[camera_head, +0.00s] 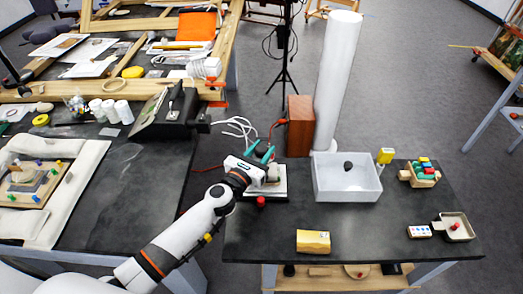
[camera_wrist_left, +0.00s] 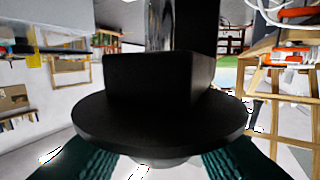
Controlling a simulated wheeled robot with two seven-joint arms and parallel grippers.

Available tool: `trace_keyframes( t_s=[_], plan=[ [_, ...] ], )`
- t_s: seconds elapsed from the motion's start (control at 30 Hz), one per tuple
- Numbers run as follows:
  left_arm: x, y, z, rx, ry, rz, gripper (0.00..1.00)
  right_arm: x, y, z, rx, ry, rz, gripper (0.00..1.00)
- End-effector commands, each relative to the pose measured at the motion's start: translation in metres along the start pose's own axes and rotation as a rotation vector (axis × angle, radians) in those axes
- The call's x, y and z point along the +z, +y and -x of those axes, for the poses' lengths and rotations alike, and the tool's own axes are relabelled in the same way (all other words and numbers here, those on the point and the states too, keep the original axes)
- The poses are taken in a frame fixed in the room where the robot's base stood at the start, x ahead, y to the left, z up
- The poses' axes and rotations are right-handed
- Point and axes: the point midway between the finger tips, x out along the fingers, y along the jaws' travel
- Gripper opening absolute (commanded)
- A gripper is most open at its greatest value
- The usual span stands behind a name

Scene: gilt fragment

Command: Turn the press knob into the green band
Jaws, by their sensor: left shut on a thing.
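The press (camera_head: 277,187) is a small pale unit on the left end of the right-hand dark table, partly covered by my left gripper (camera_head: 261,152). My left gripper reaches in from the left with its teal fingers at the press. In the left wrist view, a black round piece with a block on top (camera_wrist_left: 160,120) fills the middle, and the teal fingers sit close below it at both sides. I take it to be the press knob, with my left gripper shut on it. The green band cannot be made out. My right gripper is out of view.
A white bin (camera_head: 347,190) stands right of the press, with a brown box (camera_head: 300,126) and tall white cylinder (camera_head: 337,75) behind. A yellow block (camera_head: 313,241) lies in front; block trays (camera_head: 420,174) stand right. The table's front middle is mostly clear.

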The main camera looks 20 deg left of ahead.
Motion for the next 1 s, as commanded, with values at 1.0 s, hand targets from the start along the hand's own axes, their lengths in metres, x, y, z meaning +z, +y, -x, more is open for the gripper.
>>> trace_keyframes(
  t_s=[1.0],
  plan=[
    [0.007,-0.002,-0.002,0.840,0.001,-0.002,0.13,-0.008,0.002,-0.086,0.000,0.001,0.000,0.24]
  ],
)
